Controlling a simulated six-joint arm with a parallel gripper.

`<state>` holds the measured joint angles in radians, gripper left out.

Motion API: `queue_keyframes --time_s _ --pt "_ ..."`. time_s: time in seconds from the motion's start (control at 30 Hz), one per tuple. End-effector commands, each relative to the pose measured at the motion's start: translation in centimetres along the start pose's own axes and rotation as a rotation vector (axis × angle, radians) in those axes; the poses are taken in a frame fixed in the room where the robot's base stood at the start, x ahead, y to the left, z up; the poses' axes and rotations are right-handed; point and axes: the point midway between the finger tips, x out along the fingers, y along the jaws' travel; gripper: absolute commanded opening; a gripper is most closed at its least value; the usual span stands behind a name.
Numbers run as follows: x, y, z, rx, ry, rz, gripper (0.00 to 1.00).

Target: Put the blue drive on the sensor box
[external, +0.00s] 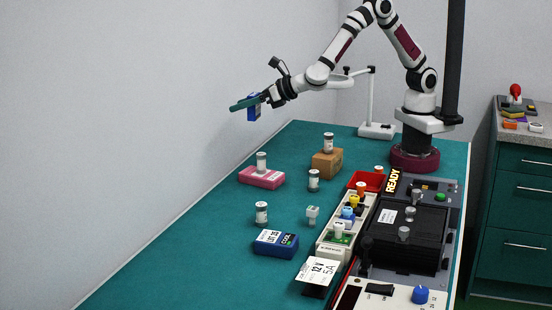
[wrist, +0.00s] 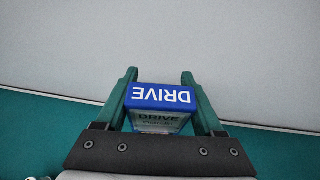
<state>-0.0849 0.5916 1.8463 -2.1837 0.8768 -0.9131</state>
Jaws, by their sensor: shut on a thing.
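The blue drive (wrist: 160,97), with DRIVE in white on its edge, is between the green fingers of my gripper (wrist: 160,76) in the wrist view. In the external view my gripper (external: 247,103) holds the drive (external: 254,108) high above the far left part of the bench. I cannot tell which thing is the sensor box.
Jars stand on the green bench (external: 190,239), among them one by the blue box (external: 261,213) and one in the middle (external: 313,181). A rack (external: 342,235), a red tray (external: 368,181) and a black machine (external: 409,238) fill the right side. The bench's left side is clear.

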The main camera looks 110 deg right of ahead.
Motion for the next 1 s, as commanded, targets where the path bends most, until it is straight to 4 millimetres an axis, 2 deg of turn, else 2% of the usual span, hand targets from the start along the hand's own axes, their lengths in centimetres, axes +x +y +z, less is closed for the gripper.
queue_keyframes --time_s 0.03,0.2,0.3,0.4,0.6,0.73,0.8,1.0 --pt "-0.3 2.6 -0.2 -0.022 0.001 0.057 0.10" --pt "-2.6 12.9 -1.4 -0.121 0.004 0.288 0.10" --pt "-4.5 17.6 -2.3 -0.173 0.004 0.399 0.10" --pt "-6.0 20.9 -3.0 -0.212 0.003 0.477 0.10" --pt "-8.6 25.2 -4.2 -0.267 0.000 0.583 0.10" --pt "-9.8 27.0 -4.9 -0.293 -0.001 0.631 0.10" --pt "-9.0 26.7 -6.3 -0.295 0.002 0.624 0.10" --pt "-7.8 26.6 -8.9 -0.291 0.001 0.623 0.10"
